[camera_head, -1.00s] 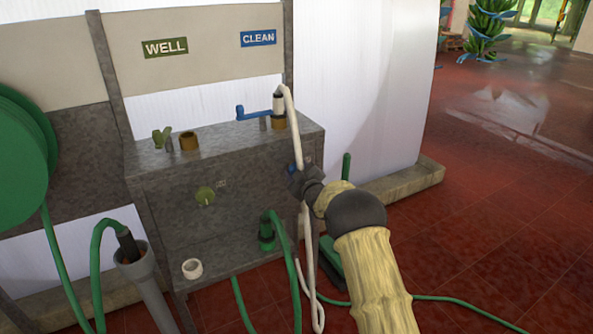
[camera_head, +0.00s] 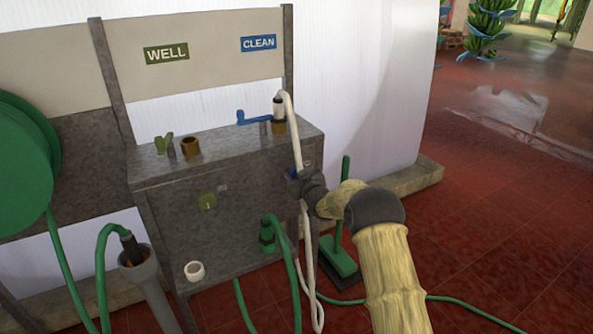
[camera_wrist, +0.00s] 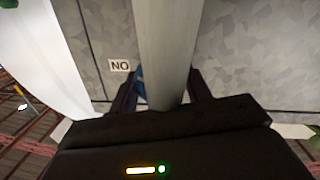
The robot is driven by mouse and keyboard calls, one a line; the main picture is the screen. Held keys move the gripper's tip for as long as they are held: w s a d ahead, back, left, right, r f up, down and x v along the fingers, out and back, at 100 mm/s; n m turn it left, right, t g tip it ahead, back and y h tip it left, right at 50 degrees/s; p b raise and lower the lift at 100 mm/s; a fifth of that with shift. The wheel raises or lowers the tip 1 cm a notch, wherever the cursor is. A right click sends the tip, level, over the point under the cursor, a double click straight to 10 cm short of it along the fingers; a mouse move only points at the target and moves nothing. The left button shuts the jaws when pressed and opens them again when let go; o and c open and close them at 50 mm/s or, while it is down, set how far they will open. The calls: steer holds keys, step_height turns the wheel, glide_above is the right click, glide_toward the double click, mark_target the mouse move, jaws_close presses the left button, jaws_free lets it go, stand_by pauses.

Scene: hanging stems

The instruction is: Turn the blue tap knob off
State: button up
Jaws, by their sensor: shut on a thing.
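The blue tap knob (camera_head: 290,174) is on the front of the grey metal box, at its right side; only a small blue patch shows past my gripper. My gripper (camera_head: 299,180) is at the knob, in front of the box. In the wrist view the blue knob (camera_wrist: 140,86) shows between the two fingers (camera_wrist: 163,88), near a white "NO" label (camera_wrist: 120,65). A pale hose (camera_wrist: 165,45) crosses in front and hides much of the knob. The fingers are shut on the knob, though their contact is partly hidden.
The white hose (camera_head: 296,130) hangs from the outlet under the CLEAN sign (camera_head: 258,43), close to my gripper. A green knob (camera_head: 207,201) sits left on the box, below the WELL sign (camera_head: 166,53). A green brush (camera_head: 340,257) stands on the red floor. Open floor lies right.

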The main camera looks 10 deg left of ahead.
steer(key=m+p, duration=0.2)
steer(key=m, duration=0.4)
steer(key=shift+d+g, duration=0.1)
steer(key=shift+g, duration=0.2)
steer(key=m+y+p, duration=0.1)
steer(key=m, duration=0.3)
steer(key=shift+w+f+m+g, duration=0.1)
steer(key=shift+m+g, duration=0.2)
steer(key=o, duration=1)
steer(key=shift+c, duration=0.2)
steer(key=p+v, duration=0.2)
steer(key=v, duration=1.5)
steer(key=shift+s+d, duration=0.1)
steer(key=shift+s, duration=0.15)
